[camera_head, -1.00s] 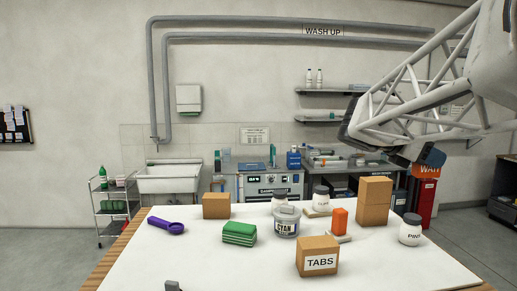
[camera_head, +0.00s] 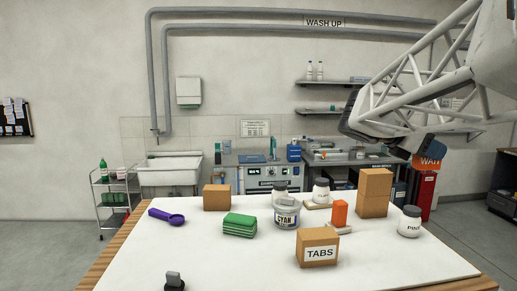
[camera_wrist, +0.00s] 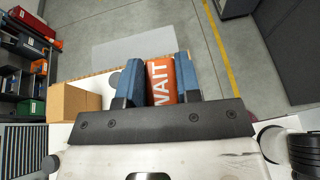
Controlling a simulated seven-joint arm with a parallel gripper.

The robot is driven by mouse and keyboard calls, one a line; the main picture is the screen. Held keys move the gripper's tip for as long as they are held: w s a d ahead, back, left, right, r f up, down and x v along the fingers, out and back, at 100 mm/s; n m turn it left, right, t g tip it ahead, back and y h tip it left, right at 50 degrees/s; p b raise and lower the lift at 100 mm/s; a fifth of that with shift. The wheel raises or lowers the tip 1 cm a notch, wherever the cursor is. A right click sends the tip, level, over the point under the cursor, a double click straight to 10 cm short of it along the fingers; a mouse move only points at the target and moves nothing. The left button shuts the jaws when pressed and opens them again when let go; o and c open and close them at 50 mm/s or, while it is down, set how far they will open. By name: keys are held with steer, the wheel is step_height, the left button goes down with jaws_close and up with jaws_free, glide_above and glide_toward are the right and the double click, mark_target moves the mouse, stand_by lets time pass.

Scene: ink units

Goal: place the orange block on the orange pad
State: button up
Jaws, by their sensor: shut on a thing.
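My gripper (camera_wrist: 160,72) is shut on an orange block (camera_wrist: 160,85) marked with white letters, seen between the two blue fingers in the wrist view. In the head view my gripper (camera_head: 430,147) is at the right, with the lettered orange block (camera_head: 427,162) below its fingers, in the air past the table's right side. A second, plain orange block (camera_head: 340,212) stands upright on the table near a pale flat piece (camera_head: 341,229). I cannot make out an orange pad in either view.
The front left of the table is mostly clear.

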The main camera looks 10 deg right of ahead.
steer(key=shift+a+f, duration=0.1)
steer(key=w+a+f+n+t, duration=0.1)
steer(key=w+a+f, duration=0.5)
steer(key=a+f, duration=0.6)
steer(key=shift+w+a+f, duration=0.2)
steer(key=shift+a+f, duration=0.05)
steer(key=shift+a, duration=0.4)
glide_above(342, 202)
steer(key=shift+w+f, duration=0.15)
steer(key=shift+f, duration=0.6)
steer(key=shift+f, duration=0.1)
steer(key=shift+f, duration=1.65)
steer(key=shift+f, duration=0.15)
steer(key=o, duration=0.9)
